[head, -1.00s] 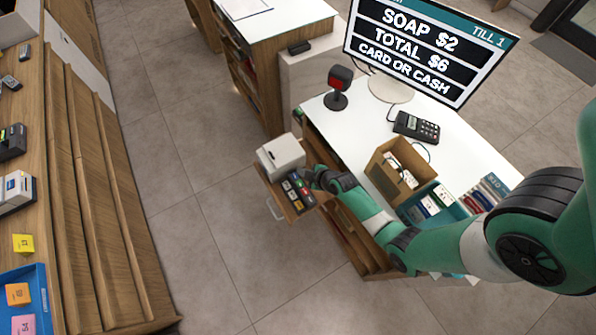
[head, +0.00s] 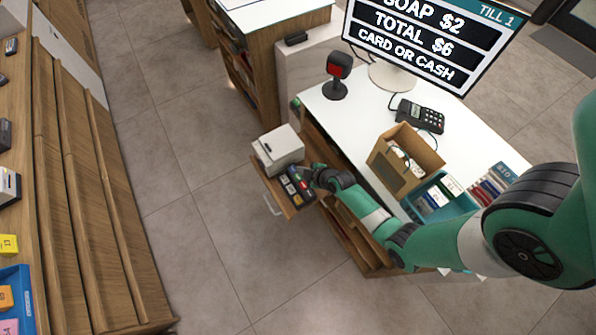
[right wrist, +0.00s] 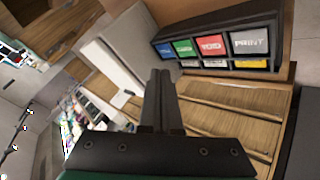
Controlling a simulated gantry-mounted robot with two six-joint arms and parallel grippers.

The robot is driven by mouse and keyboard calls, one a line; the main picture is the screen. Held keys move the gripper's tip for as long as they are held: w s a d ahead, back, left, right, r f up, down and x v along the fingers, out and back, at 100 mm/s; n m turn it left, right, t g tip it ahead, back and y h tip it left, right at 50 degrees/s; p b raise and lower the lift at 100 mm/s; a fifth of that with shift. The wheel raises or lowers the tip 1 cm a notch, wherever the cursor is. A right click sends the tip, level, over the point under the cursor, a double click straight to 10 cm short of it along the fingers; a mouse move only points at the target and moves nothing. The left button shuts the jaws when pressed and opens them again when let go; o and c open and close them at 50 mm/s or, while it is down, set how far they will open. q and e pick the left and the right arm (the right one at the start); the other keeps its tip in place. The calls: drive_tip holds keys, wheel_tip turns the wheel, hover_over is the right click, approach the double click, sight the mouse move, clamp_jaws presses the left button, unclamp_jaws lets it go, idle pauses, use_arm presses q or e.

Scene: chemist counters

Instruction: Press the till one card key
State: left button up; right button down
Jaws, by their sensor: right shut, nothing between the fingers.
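The till one key panel (head: 290,194) is a dark block of coloured keys on a pulled-out wooden shelf. In the right wrist view the panel (right wrist: 228,20) shows blue (right wrist: 164,50), green (right wrist: 184,48), red VOID (right wrist: 211,46) and pale PRINT (right wrist: 249,42) keys, with a lower row including a yellow key. I cannot read the blue and green labels. My right gripper (head: 307,172) is shut and empty, beside the panel's upper right end. In the wrist view its fingertips (right wrist: 160,74) are close to the blue-key end; contact cannot be told. My left gripper is out of view.
A white printer (head: 278,149) stands beside the panel. The till screen (head: 428,42) reads TOTAL $6, CARD OR CASH. A card reader (head: 419,116), red-faced scanner (head: 338,75) and cardboard box (head: 405,158) stand on the white counter. Open floor lies left of the shelf.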

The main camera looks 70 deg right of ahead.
sight(296, 174)
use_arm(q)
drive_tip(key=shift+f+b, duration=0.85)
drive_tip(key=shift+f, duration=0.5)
use_arm(e)
drive_tip(key=shift+f, duration=1.4)
drive_tip(key=shift+f, duration=0.1)
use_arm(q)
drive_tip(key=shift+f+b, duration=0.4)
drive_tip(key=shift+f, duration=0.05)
use_arm(e)
drive_tip(key=shift+f, duration=0.35)
use_arm(q)
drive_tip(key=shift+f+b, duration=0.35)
drive_tip(key=shift+b, duration=0.05)
use_arm(e)
drive_tip(key=shift+f, duration=0.35)
use_arm(q)
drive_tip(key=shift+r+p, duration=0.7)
drive_tip(key=shift+p, duration=0.05)
use_arm(e)
drive_tip(key=shift+r, duration=0.8)
wheel_tip(296, 174, up, 5)
drive_tip(key=p, duration=0.4)
drive_tip(key=shift+p, duration=0.35)
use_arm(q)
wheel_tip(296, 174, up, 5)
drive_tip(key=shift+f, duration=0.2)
